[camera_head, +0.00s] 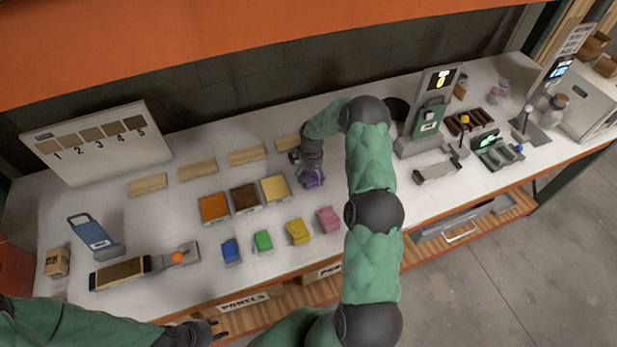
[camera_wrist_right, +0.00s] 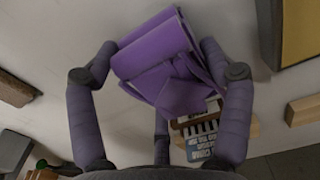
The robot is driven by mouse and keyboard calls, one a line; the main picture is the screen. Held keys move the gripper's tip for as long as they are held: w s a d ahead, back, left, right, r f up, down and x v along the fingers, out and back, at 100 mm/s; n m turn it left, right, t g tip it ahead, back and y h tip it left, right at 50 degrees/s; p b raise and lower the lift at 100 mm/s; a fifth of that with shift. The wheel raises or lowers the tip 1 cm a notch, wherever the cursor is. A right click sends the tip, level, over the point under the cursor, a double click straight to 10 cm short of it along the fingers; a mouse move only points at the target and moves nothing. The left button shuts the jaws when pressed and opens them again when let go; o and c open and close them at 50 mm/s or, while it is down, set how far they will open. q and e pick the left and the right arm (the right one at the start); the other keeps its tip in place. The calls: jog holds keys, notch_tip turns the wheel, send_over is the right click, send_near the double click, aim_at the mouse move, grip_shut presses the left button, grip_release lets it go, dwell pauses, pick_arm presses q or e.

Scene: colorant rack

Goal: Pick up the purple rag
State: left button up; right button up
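The purple rag (camera_head: 315,181) lies at the end of my right arm, partly hidden by the gripper in the head view. In the right wrist view the folded purple rag (camera_wrist_right: 165,58) fills the space between the fingers of my right gripper (camera_wrist_right: 158,46). The bent fingertips come right up to its left and right edges; I cannot tell whether they press on it or whether it is off the bench. My right gripper (camera_head: 311,176) is over the middle of the bench in the head view. My left gripper (camera_head: 219,330) is at the bench's front edge, fingers apart and empty.
Blue (camera_head: 231,250), green (camera_head: 263,240), yellow (camera_head: 298,231) and pink (camera_head: 328,219) rags sit along the front. Orange (camera_head: 213,208), brown (camera_head: 244,197) and pale yellow (camera_head: 275,188) panels lie behind them. Wooden blocks (camera_head: 197,170) line the back. Equipment (camera_head: 430,120) stands at right.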

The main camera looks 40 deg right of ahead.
jog(key=shift+c, duration=0.6)
jog(key=shift+r, duration=0.4)
notch_tip(320, 180, up, 2)
jog(key=shift+w+r, duration=0.1)
jog(key=shift+r, duration=0.15)
jog(key=s+a+r, duration=0.1)
jog(key=r, duration=0.1)
jog(key=s+a+r, duration=0.1)
jog(key=a+r, duration=0.2)
jog(key=r, duration=0.1)
jog(key=shift+s+a+r+b, duration=0.1)
jog(key=shift+s+a+b, duration=0.25)
jog(key=shift+s+b, duration=0.05)
jog(key=s+a+r, duration=0.3)
jog(key=s+a, duration=0.1)
jog(key=a, duration=0.3)
jog(key=shift+s+a+r+b, duration=0.25)
jog(key=shift+b, duration=0.15)
